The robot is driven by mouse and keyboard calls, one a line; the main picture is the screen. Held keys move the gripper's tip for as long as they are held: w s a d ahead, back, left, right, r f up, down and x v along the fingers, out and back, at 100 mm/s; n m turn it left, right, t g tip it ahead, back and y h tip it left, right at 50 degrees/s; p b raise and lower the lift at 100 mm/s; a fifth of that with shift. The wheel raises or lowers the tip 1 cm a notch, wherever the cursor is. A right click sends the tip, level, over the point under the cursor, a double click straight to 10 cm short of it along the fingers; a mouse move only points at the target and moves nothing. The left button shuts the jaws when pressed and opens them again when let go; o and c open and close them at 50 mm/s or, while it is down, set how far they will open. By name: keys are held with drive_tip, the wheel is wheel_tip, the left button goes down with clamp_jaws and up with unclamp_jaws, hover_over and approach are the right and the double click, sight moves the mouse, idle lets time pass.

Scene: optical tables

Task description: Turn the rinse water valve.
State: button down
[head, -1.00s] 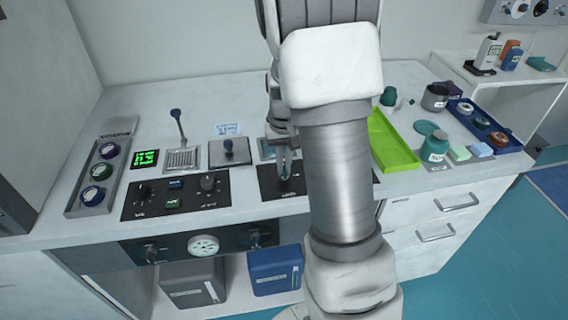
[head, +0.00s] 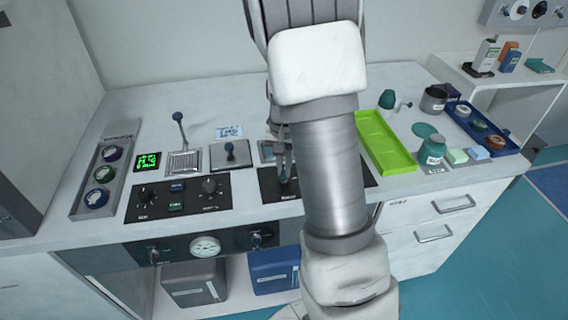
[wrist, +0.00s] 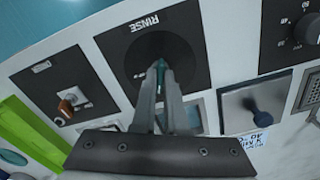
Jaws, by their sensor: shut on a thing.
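The rinse water valve is a teal handle (wrist: 162,80) on a round dark disc (wrist: 185,62), beside the word RINSE on a black panel (wrist: 118,46). My gripper (wrist: 160,70) is shut on the handle in the wrist view, with a finger on either side. The fingers hide much of the handle, so its exact angle is hard to tell. In the head view my gripper (head: 284,176) reaches down to the black panel (head: 268,187) on the counter, and my arm covers the panel's right part.
A lime green tray (head: 385,142) lies right of my arm. A neighbouring panel has an orange-brown knob (wrist: 66,107). A plate with a blue-knobbed lever (head: 230,152) and a dark control panel (head: 160,204) are at left. A teal jar (head: 432,152) stands at right.

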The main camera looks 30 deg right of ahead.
drive_tip(key=m+p, duration=0.2)
drive_tip(key=m, duration=0.1)
drive_tip(key=shift+r+m, duration=0.15)
drive_tip(key=shift+m, duration=0.25)
drive_tip(key=m+p, duration=0.2)
drive_tip(key=m, duration=0.1)
drive_tip(key=shift+m, duration=0.3)
drive_tip(key=m+p, duration=0.3)
drive_tip(key=m, duration=0.2)
drive_tip(key=shift+m, duration=0.3)
drive_tip(key=c, duration=1)
unclamp_jaws()
drive_tip(key=shift+o, duration=0.2)
wheel_tip(320, 180, up, 17)
drive_tip(key=p, duration=0.2)
